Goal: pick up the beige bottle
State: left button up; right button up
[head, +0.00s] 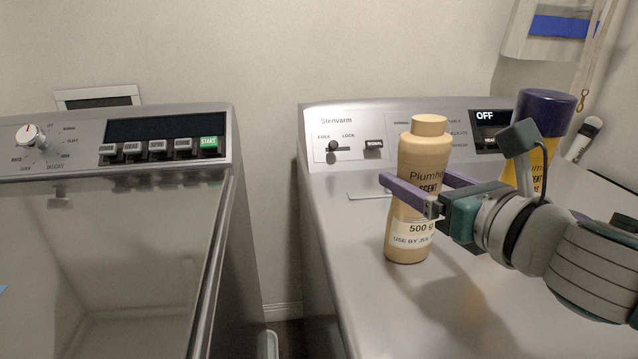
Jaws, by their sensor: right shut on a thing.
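The beige bottle (407,240) has a beige cap and a label reading "500 g". It is at the left part of the silver appliance top with the "Stenvarm" panel. My right gripper (416,179) comes in from the right and is shut on the bottle's middle. One purple finger crosses the bottle's front, and the other passes behind it. The bottle is roughly upright. I cannot tell whether its base touches the metal top. My left gripper is not in view.
A yellow bottle with a dark purple cap (546,108) stands behind my right gripper. The appliance top (370,325) is clear in front. A gap separates it from the glass-lidded washer (110,250) on the left. A white-capped item (583,139) is at the far right.

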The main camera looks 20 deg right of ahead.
grip_shut()
jog(key=shift+r, duration=0.15)
dwell(0.4)
